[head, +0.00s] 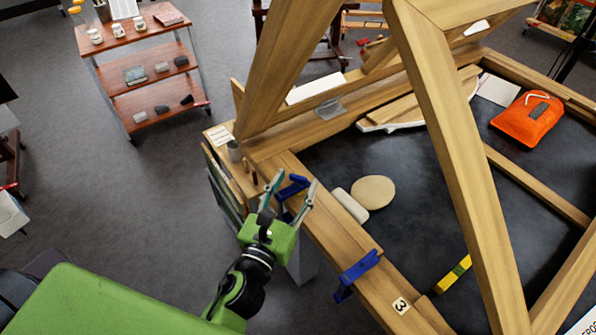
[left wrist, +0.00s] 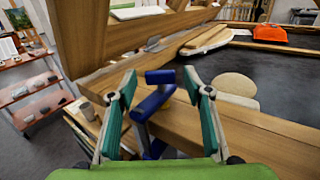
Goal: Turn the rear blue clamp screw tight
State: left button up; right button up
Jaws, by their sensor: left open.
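The rear blue clamp (head: 294,185) grips the edge of the wooden beam. In the left wrist view its blue bar and screw (left wrist: 152,103) stand between my fingers. My left gripper (head: 293,188) is open, its green-padded fingers on either side of the clamp; it also shows in the left wrist view (left wrist: 159,76). I see no clear contact between the pads and the clamp. The lower end of the clamp is partly hidden by the gripper. A second blue clamp (head: 358,268) sits nearer on the same beam. My right gripper is not in view.
A large wooden frame (head: 440,120) rises over the dark bed on the right. A round tan disc (head: 373,192) and a pale block (head: 350,206) lie near the beam. An orange bag (head: 527,120) lies farther back. Open floor (head: 150,190) is at left, with a shelf cart (head: 148,75) beyond.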

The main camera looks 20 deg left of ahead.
pick_arm(q)
jog(key=shift+w+d, duration=0.1)
jog(key=shift+w, duration=1.1)
jog(key=c, duration=1.1)
jog(key=shift+h+p, duration=0.3)
jog(key=shift+p, duration=0.1)
